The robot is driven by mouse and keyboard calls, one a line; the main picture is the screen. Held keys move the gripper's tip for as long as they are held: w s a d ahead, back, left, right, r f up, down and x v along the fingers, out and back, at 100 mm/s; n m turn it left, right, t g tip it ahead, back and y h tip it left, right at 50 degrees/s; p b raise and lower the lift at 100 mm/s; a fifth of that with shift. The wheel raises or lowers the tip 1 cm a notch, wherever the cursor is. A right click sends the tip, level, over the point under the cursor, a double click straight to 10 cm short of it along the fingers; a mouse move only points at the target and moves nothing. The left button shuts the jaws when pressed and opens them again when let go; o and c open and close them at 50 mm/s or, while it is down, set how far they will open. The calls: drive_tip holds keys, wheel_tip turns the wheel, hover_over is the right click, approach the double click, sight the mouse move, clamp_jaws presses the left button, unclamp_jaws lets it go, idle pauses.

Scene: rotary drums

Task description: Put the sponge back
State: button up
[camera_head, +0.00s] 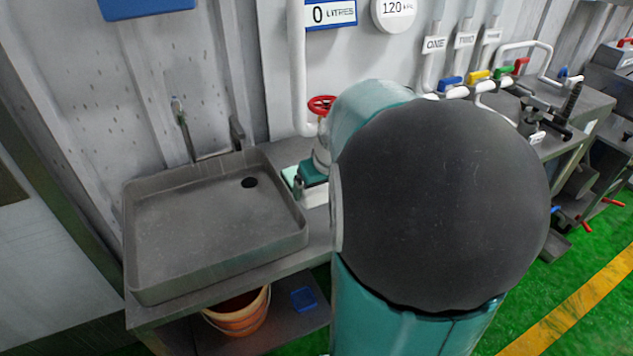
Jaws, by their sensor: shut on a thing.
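My gripper (314,172) is small in view at the right end of the sink, below the red valve wheel. My own arm's large dark joint hides part of this area. My gripper is shut on a small pale and green block (314,197), which looks like the sponge. The block is just outside the sink's right rim, close above the grey counter. I cannot tell whether it touches the counter. My fingertips are too small to see clearly.
A grey sink (215,225) with a tap (183,130) is empty. Below, the shelf holds an orange bucket (238,318) and a small blue tray-like thing (303,299). A red valve wheel (321,103) is on the wall pipe. Green floor (585,270) is open at right.

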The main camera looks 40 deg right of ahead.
drive_tip(key=shift+w+f, duration=0.1)
drive_tip(key=shift+w, duration=0.1)
drive_tip(key=shift+s, duration=0.3)
drive_tip(key=shift+w+f, duration=0.2)
drive_tip(key=shift+f, duration=0.15)
drive_tip(key=shift+s, duration=0.15)
drive_tip(key=shift+f, duration=0.25)
drive_tip(key=o, duration=0.6)
